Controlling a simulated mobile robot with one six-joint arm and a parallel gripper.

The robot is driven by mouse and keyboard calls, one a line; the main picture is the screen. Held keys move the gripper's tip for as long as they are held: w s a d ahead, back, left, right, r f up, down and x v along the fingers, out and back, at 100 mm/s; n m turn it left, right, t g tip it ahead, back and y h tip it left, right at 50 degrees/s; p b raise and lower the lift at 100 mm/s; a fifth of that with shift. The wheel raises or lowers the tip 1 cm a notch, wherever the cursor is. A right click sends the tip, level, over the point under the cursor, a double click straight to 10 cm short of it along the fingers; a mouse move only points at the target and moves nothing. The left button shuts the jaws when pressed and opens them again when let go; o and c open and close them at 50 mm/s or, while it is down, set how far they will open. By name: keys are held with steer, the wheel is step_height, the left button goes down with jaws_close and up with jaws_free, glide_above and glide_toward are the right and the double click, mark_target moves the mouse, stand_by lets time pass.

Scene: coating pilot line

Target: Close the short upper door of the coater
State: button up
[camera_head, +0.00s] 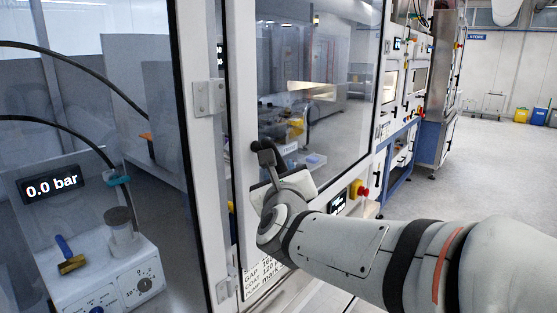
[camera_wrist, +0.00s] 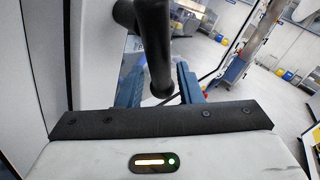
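A tall glass door with a pale frame (camera_head: 240,120) stands in the middle of the head view; I take it for the coater door. Its dark handle (camera_head: 265,152) is on the left part of the frame. My gripper (camera_head: 268,172) is at this handle, and my wrist hides part of it. In the wrist view the black handle bar (camera_wrist: 154,45) comes down between the two blue fingers of my gripper (camera_wrist: 160,88). The fingers stand apart, one on each side of the bar, with small gaps showing. I cannot tell how far the door stands open.
Metal hinges (camera_head: 208,97) join the frames left of the handle. Behind the left glass are a pump unit with a 0.0 bar display (camera_head: 50,187) and a small brush-like tool (camera_head: 70,255). A red emergency button (camera_head: 358,190) is right of my wrist. Free floor (camera_head: 470,180) lies at right.

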steer(key=w+p, duration=0.1)
steer(key=w, duration=0.5)
steer(key=shift+a, duration=0.15)
steer(key=shift+c, duration=0.5)
jaws_close()
